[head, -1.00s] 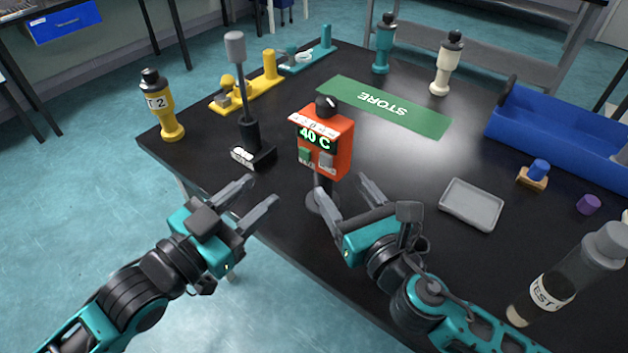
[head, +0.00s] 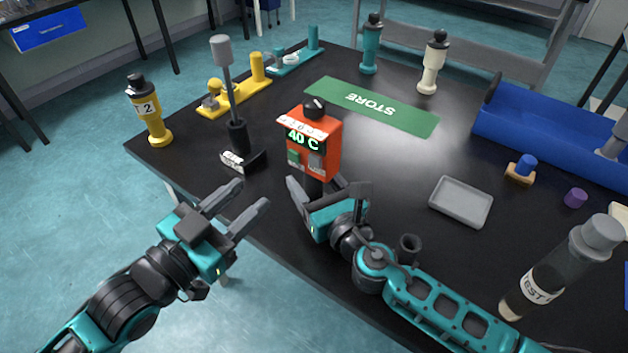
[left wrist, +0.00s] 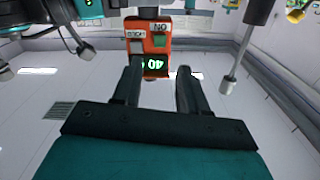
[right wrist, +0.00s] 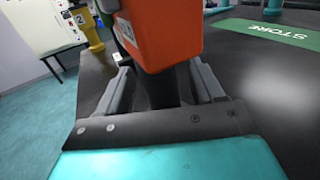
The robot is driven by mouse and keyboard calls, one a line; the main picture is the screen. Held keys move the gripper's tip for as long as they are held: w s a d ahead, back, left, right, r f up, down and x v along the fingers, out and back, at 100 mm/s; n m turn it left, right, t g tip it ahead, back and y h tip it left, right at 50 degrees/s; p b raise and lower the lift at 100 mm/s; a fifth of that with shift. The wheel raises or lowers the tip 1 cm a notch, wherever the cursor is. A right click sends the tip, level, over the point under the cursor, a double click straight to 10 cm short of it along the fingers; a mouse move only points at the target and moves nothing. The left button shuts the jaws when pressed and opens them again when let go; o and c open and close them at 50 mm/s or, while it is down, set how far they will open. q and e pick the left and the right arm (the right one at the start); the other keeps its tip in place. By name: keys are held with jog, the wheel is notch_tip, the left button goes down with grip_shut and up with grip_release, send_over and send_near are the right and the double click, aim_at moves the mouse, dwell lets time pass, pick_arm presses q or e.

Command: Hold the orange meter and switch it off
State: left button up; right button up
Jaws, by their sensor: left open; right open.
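The orange meter (head: 316,146) stands upright on a dark post near the table's front edge. Its lit display reads "40 C". A black knob sits on top, with a green button and a grey button on the front. My right gripper (head: 315,188) is open, low at the meter; in the right wrist view its fingers (right wrist: 165,85) lie on either side of the dark post (right wrist: 170,88) below the orange body. Whether they touch it I cannot tell. My left gripper (head: 248,200) is open and empty, in front of the table edge, left of the meter. In the left wrist view the meter (left wrist: 148,42) shows beyond the fingers.
A dark stand with a tall grey-tipped rod (head: 236,135) is left of the meter. A yellow bottle (head: 150,115) stands at the left corner. A grey tray (head: 461,203), a blue bin (head: 550,128) and a large test bottle (head: 560,270) are right. The green STORE mat (head: 372,107) lies behind.

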jog(key=shift+c, duration=0.4)
jog(key=c, duration=1)
pick_arm(q)
grip_shut()
pick_arm(e)
jog(key=shift+c, duration=0.4)
dwell(0.6)
